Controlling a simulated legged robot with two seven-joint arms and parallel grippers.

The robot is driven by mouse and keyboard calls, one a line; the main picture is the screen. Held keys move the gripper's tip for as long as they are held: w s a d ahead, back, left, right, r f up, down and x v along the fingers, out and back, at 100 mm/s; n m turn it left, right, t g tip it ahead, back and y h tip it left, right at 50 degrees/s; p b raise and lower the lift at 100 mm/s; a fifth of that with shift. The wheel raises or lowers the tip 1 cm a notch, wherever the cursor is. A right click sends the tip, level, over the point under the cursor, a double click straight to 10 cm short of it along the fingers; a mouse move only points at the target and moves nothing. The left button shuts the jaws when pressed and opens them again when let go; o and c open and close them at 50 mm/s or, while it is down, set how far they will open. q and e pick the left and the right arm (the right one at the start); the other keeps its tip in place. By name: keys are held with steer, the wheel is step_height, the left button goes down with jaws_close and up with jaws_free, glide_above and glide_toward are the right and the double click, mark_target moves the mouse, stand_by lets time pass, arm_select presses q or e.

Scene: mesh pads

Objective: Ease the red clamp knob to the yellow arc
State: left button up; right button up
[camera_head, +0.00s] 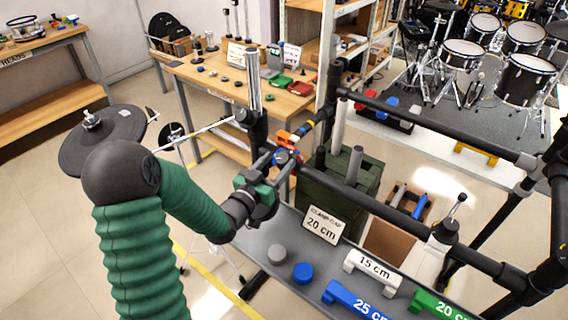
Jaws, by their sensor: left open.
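My left arm comes in from the lower left, and its left gripper (279,163) is open at the black rack tube. A small orange-red part (289,139), likely the red clamp knob, sits just beyond the fingers. A small blue part shows between it and the fingertips. I cannot tell whether the fingers touch the knob. A black clamp (256,126) holds an upright chrome post (253,80) just left of the knob. The yellow arc is too small to make out. My right gripper is not in view.
A grey shelf below holds a "CLAMP GAP 20 cm" card (323,225), grey (277,254) and blue (303,273) round pieces, and white (372,269), blue (352,302) and green labelled gauge blocks. A black drum pad (102,140) stands left behind my arm. Black rack tubes cross the right.

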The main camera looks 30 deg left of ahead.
mark_target(281, 158)
arm_select(q)
steer(key=w, duration=0.1)
steer(key=w+a, duration=0.1)
steer(key=w, duration=0.1)
steer(key=shift+a+f, duration=0.15)
steer(key=shift+f, duration=0.15)
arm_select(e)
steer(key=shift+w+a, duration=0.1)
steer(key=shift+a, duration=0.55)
arm_select(q)
steer(key=shift+w+r, duration=0.1)
steer(key=shift+w, duration=0.1)
steer(key=shift+d+r, duration=0.3)
steer(key=shift+d, duration=0.6)
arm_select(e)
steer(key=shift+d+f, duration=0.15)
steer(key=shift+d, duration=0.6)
arm_select(q)
steer(key=shift+c, duration=1.3)
steer(key=shift+a+f, duration=0.2)
steer(key=shift+a, duration=0.3)
steer(key=c, duration=0.7)
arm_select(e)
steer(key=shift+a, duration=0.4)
arm_select(q)
steer(key=shift+c, duration=1.3)
steer(key=shift+d, duration=0.15)
jaws_close()
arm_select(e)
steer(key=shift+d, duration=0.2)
